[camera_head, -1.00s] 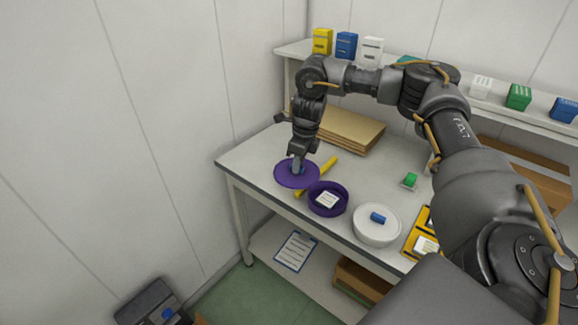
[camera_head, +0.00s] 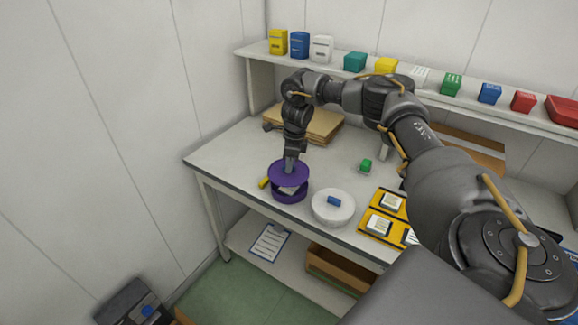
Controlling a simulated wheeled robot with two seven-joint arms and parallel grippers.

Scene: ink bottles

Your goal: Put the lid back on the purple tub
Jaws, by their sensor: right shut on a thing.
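The purple lid (camera_head: 277,176) is in my right gripper (camera_head: 290,166), which is shut on it from above. The purple tub (camera_head: 291,198) stands on the table near its front edge, directly below the lid. My left gripper is not in view.
A white tub with a blue-handled lid (camera_head: 321,210) stands close on the right. A yellow bar (camera_head: 264,183) lies just left of the purple tub. A yellow tray (camera_head: 367,226) is further right. Brown boards (camera_head: 322,128) lie behind my gripper. The table's left end is clear.

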